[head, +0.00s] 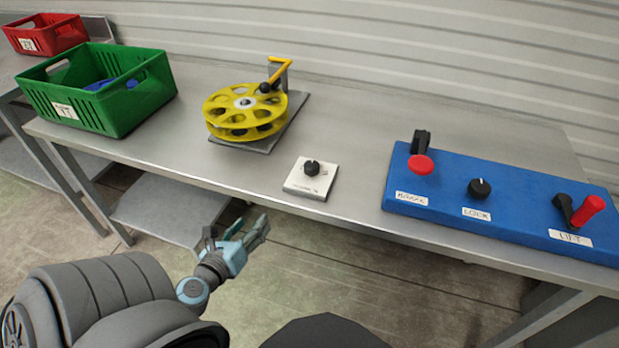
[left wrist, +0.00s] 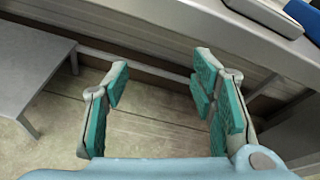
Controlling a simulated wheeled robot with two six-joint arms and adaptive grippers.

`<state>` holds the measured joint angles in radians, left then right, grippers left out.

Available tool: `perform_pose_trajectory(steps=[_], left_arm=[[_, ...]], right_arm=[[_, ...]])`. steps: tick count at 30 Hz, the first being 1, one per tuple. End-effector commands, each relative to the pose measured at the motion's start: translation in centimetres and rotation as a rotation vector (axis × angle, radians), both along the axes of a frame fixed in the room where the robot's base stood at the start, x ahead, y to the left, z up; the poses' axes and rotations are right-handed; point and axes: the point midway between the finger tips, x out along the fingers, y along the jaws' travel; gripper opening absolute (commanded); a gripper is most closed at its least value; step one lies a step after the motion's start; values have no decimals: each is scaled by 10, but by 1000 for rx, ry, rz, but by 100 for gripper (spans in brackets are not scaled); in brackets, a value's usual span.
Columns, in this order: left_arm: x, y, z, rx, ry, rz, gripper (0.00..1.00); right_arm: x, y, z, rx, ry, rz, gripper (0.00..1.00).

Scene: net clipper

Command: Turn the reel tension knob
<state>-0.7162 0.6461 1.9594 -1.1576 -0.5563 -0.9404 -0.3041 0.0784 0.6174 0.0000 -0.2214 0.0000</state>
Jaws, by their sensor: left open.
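A black knob (head: 312,168) stands on a small white labelled plate (head: 299,186) near the front edge of the metal table, in the middle of the head view. A yellow reel (head: 246,108) with a yellow crank sits on a grey base behind it and to the left. My left gripper (head: 256,231) is open and empty, in front of the table edge, below and left of the white plate and apart from it. In the left wrist view its teal fingers (left wrist: 160,100) are spread over the floor, with nothing between them. My right gripper is not in view.
A blue panel (head: 440,200) with levers and another black knob (head: 479,188) lies on the right of the table. A green crate (head: 150,98) and a red crate (head: 62,36) stand at the left. The tabletop (head: 350,130) between reel and blue panel is clear.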

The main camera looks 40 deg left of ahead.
Motion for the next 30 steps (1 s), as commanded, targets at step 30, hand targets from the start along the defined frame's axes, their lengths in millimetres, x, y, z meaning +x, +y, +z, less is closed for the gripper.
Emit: perform_pose_trajectory(steps=[30], left_arm=[[160,-49,102,388,-194,-253,52]], right_arm=[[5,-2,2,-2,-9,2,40]])
